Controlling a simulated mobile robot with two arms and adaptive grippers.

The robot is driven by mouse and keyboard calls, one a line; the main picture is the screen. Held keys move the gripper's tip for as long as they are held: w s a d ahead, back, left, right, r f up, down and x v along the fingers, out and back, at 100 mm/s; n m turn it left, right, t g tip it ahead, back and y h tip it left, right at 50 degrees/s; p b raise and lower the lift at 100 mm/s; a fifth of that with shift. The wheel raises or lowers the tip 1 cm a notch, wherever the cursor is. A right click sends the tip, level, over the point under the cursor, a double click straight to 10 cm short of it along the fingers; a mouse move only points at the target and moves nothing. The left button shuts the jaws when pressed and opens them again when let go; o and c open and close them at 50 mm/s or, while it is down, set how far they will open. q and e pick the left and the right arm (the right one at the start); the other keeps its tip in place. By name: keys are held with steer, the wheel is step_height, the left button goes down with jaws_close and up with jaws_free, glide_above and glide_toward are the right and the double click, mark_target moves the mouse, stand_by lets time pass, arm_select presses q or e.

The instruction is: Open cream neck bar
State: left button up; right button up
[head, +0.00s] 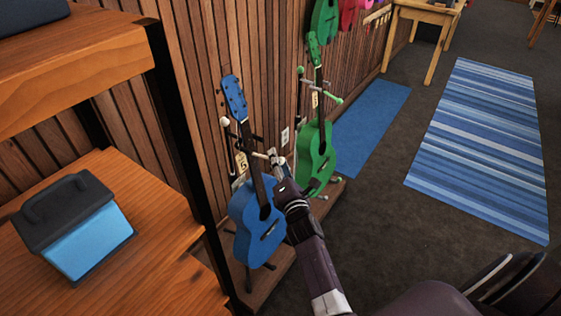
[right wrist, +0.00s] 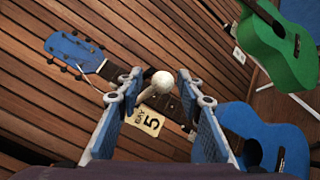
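A blue ukulele (head: 258,212) stands upright on a stand against the wood-slat wall. The cream neck bar (head: 225,122) shows at the neck as a pale-tipped bar, and its near end is close to my right gripper (head: 278,170). In the right wrist view, a cream ball end (right wrist: 161,80) of the bar appears between the tips of my right gripper (right wrist: 160,82). The blue fingers are apart, with gaps beside the ball; whether they touch it is hard to tell. My left gripper is not in view.
A green ukulele (head: 316,150) with a green-tipped bar (head: 334,100) stands just to the right. A wooden shelf (head: 165,215) with a black-and-blue case (head: 85,240) fills the left. Open floor and a striped rug (head: 485,145) lie right.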

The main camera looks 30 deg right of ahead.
steer(key=shift+s+d+r, duration=0.1)
steer(key=shift+d, duration=0.1)
steer(key=shift+d+r, duration=0.1)
steer(key=shift+r, duration=0.1)
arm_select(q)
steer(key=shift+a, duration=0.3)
arm_select(e)
step_height(320, 180, up, 10)
steer(key=shift+f, duration=0.25)
